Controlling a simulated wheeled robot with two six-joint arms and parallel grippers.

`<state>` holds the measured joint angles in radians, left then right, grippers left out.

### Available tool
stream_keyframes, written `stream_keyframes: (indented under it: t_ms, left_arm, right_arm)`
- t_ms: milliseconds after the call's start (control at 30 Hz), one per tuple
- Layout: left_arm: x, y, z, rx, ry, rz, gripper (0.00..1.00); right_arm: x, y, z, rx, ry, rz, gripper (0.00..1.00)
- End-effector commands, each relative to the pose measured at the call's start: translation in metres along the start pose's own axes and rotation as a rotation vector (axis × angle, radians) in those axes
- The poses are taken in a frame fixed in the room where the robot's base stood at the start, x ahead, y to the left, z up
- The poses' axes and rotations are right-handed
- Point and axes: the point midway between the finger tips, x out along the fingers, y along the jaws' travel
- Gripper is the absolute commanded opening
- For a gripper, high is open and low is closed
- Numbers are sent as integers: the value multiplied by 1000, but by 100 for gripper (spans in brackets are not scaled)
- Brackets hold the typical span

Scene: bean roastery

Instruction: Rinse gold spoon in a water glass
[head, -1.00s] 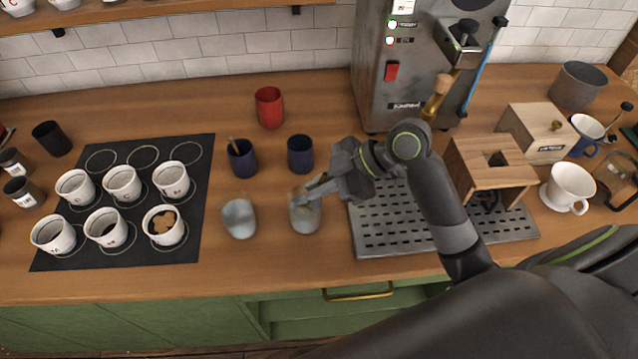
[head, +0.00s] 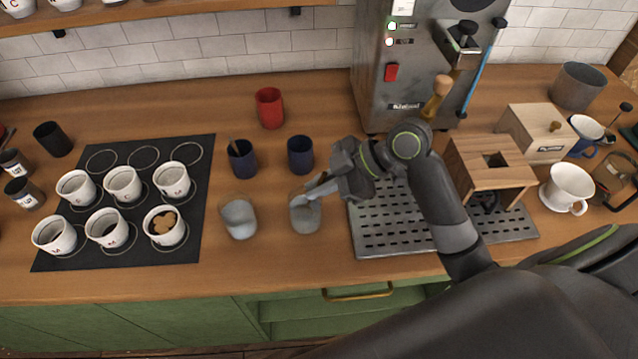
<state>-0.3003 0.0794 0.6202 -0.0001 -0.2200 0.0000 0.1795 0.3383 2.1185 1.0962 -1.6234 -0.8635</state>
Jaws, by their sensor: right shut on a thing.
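My right gripper (head: 318,189) reaches in from the right with its fingertips over the rim of a water glass (head: 306,217). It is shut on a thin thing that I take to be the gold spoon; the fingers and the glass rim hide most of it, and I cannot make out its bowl. A second grey-blue glass (head: 239,220) stands to the left, apart from the gripper. A dark blue cup (head: 243,162) behind it has a spoon handle sticking out. Another dark blue cup (head: 301,158) stands behind the gripper. My left gripper is not in view.
A black mat (head: 62,262) with several white cupping bowls lies at the left. A red cup (head: 269,107) stands at the back. A slotted metal tray (head: 385,240) lies right of the glass, below the machine (head: 375,95). A wooden stand (head: 480,160) is further right.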

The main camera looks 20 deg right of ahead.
Motion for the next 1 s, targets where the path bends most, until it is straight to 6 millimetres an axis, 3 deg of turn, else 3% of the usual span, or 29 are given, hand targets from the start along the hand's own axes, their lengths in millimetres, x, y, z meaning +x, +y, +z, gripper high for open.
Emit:
stream_keyframes:
  t_ms: [1000]
  left_arm:
    - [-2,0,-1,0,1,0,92]
  right_arm:
    - [-1,0,-2,0,0,0,0]
